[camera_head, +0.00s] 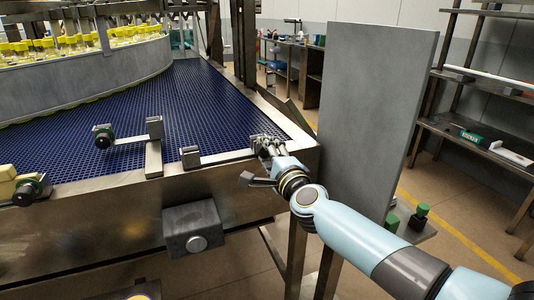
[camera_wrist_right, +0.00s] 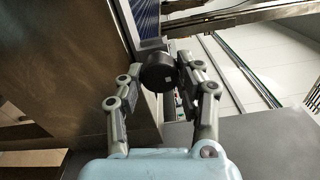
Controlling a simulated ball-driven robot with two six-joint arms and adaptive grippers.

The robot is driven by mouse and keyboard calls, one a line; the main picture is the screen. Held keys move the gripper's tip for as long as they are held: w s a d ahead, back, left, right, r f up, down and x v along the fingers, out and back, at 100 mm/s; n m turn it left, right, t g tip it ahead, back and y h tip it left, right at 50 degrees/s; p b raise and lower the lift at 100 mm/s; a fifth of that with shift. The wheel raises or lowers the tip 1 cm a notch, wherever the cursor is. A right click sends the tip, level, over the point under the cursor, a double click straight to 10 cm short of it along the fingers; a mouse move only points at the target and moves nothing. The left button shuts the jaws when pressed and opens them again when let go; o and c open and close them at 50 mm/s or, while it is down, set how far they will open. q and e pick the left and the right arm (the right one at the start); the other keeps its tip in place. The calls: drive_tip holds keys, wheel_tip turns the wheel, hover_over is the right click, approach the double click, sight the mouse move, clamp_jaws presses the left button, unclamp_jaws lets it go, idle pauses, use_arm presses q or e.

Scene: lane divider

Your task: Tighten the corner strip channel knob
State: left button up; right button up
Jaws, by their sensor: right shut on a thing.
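The corner strip channel knob shows in the right wrist view as a dark round knob (camera_wrist_right: 158,72) at the corner of the blue conveyor belt. My right gripper (camera_wrist_right: 160,78) is shut on it, with one finger on each side. In the head view my right gripper (camera_head: 264,146) is at the near right corner of the conveyor (camera_head: 225,110), at the end of a metal strip (camera_head: 225,157). Its fingers and hand hide the knob there. My left gripper is not in view.
A grey box (camera_head: 192,228) hangs on the conveyor's front. A tall grey panel (camera_head: 374,110) rises close to the right of my gripper.

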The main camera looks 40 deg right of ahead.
drive_tip(key=shift+s+f+m, duration=0.1)
drive_tip(key=shift+f+m, duration=0.15)
drive_tip(key=shift+m, duration=0.15)
drive_tip(key=o, duration=0.9)
drive_tip(key=shift+o, duration=1.3)
drive_tip(key=shift+r, duration=0.15)
drive_tip(key=shift+s, duration=0.1)
drive_tip(key=v, duration=1.1)
drive_tip(key=shift+s, duration=0.4)
